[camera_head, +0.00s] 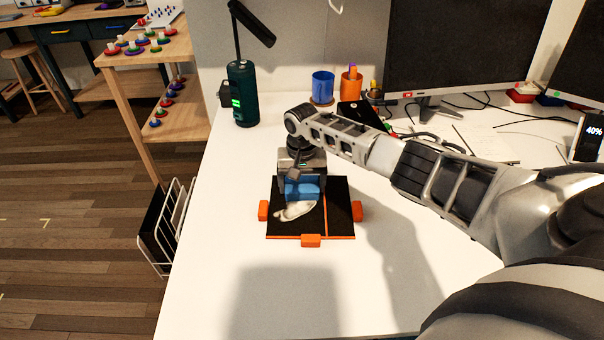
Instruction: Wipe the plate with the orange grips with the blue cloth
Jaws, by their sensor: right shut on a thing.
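The plate (338,213) is a black square with orange grips on its left, right and front sides. It lies flat on the white desk. A pale whitish smear or patch (297,210) shows on its middle left. My right gripper (302,188) is over the rear left part of the plate, pointing down. It is shut on the blue cloth (303,190), which is at or just above the plate behind the pale patch; I cannot tell whether it touches. The gripper hides the plate's rear edge. My left gripper is not in view.
A dark green cylinder lamp (243,93) stands at the back left. A blue cup (322,87), an orange cup (351,85) and monitors (460,45) stand along the back. A white wire rack (168,228) is beside the desk's left edge. The desk front (210,290) is clear.

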